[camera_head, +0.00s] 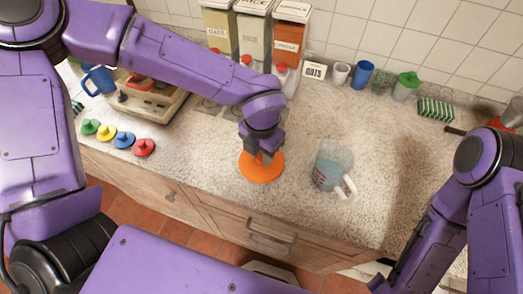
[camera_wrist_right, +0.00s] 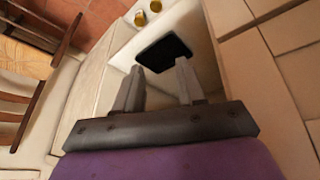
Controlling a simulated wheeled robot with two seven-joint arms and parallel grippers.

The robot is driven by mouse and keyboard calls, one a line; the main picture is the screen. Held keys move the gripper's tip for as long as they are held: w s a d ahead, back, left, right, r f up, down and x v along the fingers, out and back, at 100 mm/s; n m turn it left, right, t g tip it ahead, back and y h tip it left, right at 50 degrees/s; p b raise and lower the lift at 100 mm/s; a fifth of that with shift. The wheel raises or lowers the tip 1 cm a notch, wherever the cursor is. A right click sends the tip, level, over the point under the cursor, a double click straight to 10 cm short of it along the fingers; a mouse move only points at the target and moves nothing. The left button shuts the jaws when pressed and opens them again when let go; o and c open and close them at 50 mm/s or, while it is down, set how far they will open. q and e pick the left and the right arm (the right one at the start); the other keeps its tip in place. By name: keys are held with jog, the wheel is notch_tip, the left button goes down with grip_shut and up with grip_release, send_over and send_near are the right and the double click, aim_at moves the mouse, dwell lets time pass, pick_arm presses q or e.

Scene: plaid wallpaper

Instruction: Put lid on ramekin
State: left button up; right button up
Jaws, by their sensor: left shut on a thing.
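My left gripper (camera_head: 262,156) is shut on an orange lid (camera_head: 259,172) over the front middle of the counter. The lid lies roughly flat; I cannot tell whether it touches the counter or hides something under it. No vessel is clearly a ramekin. A small white cup (camera_head: 341,74) and a blue cup (camera_head: 362,74) stand open at the back wall. Beside them a pale cup (camera_head: 405,88) has a green lid on top. My right gripper (camera_wrist_right: 158,84) is open and empty in the right wrist view, away from the counter top.
A clear measuring jug (camera_head: 332,168) stands right of the orange lid. Several coloured knobbed lids (camera_head: 125,139) lie in a row at left, near a beige appliance (camera_head: 150,100) and a blue mug (camera_head: 99,79). Canisters (camera_head: 254,32) line the back. The counter's right middle is clear.

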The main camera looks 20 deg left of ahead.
pick_arm(q)
jog(key=shift+s+f, duration=0.15)
jog(key=shift+f, duration=0.25)
grip_shut()
jog(key=o, duration=1.1)
grip_release()
jog(key=shift+r, duration=0.25)
notch_tip(320, 180, up, 10)
jog(key=b, duration=0.1)
jog(key=shift+w, duration=0.2)
jog(key=shift+s, duration=0.1)
